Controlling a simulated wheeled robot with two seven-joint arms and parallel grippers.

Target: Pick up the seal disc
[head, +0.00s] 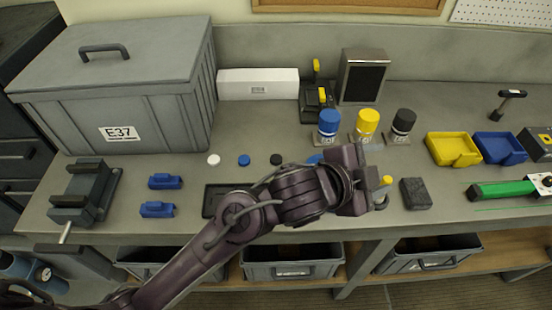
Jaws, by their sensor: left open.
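Three small flat discs lie in a row on the grey bench: a white disc (213,160), a blue disc (244,160) and a black disc (276,159). I cannot tell which of them, if any, is the seal disc. Another blue piece (315,158) is partly hidden behind my left arm. My left gripper (366,182) is over the bench to the right of the discs, open, apart from all three. Its fingers are mostly hidden by its own body, and a small yellow-topped part (386,181) shows beside it. My right gripper is out of view.
A large grey case (130,115) marked E37 stands at the left, with a vise (85,190) in front. Blue, yellow and black-capped bottles (366,122) stand behind my gripper. A dark tray (212,196) is partly covered by my arm. Yellow (453,148) and blue bins (500,147) are right.

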